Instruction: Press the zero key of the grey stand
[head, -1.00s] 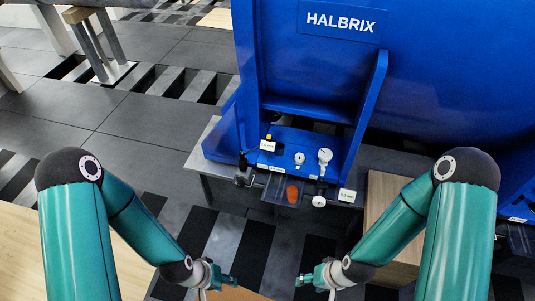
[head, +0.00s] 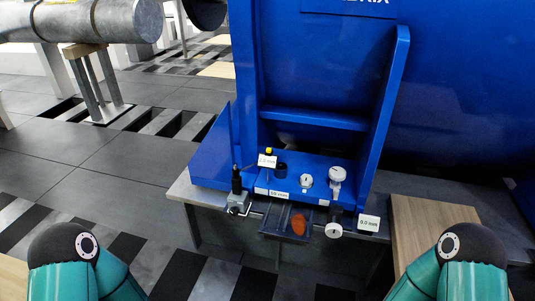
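A small grey stand (head: 238,203) with a dark upright post is at the left front edge of the blue machine foot. Its keys are too small to tell apart, so I cannot make out the zero key. White dial gauges (head: 337,174) (head: 333,230) are to its right, with a smaller round dial (head: 306,182) between them and the stand. Small white tags with mm readings (head: 267,161) (head: 369,223) are near these parts. Both of my grippers are below the picture; only my upper arms show at the bottom corners.
The large blue machine (head: 315,60) rises behind the gauges, with a slanted rib on each side. A wooden board (head: 430,222) lies at right.

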